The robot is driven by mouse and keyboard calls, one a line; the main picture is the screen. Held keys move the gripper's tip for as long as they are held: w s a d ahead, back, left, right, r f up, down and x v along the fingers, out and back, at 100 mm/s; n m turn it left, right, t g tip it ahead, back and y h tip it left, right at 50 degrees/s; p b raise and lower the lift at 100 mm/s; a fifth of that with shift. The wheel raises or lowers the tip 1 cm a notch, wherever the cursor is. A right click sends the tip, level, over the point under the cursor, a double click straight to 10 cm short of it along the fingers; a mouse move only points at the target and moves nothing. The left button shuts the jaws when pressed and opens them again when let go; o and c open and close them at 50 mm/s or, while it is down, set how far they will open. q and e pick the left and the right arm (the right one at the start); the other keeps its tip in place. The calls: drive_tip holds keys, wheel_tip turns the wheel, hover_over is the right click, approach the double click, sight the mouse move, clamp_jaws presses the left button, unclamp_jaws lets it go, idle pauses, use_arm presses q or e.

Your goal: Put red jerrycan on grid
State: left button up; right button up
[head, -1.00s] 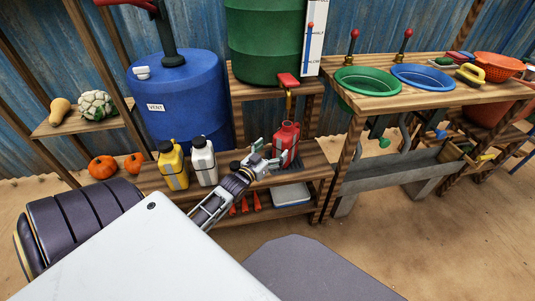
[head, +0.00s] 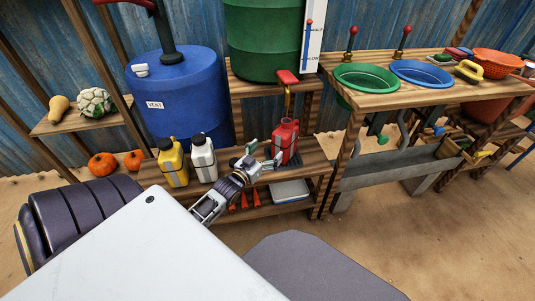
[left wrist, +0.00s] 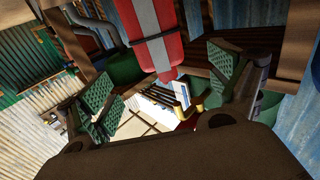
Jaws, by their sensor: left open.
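The red jerrycan (head: 285,144) with a grey strap stands upright on the low wooden bench, below the green barrel's tap. A dark grid (head: 297,160) shows at its foot, and the can appears to stand on it; the contact is partly hidden. My left gripper (head: 265,155) is open and empty, just left of and in front of the can. In the left wrist view the jerrycan (left wrist: 152,32) shows beyond the spread green finger pads, apart from them. My right gripper is not in view.
A yellow jerrycan (head: 172,163) and a white jerrycan (head: 203,158) stand on the bench left of my gripper. A blue barrel (head: 180,95) stands behind them. The tap (head: 288,78) hangs above the red can. A table with green and blue pans (head: 420,74) is at right.

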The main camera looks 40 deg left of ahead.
use_arm(q)
drive_tip(key=s+d+f+m+g+h, duration=0.1)
drive_tip(key=s+d+f+g+h, duration=0.1)
drive_tip(key=s+d+f+g, duration=0.55)
drive_tip(key=s+d+f+m+g+h, duration=0.15)
drive_tip(key=s+d+f, duration=0.35)
drive_tip(key=d, duration=0.6)
drive_tip(key=s+d+f+g, duration=0.2)
drive_tip(key=s+d+g, duration=0.2)
drive_tip(key=s+d, duration=0.3)
drive_tip(key=shift+s+d+h, duration=0.2)
drive_tip(key=shift+s+h, duration=0.15)
drive_tip(key=shift+s, duration=0.05)
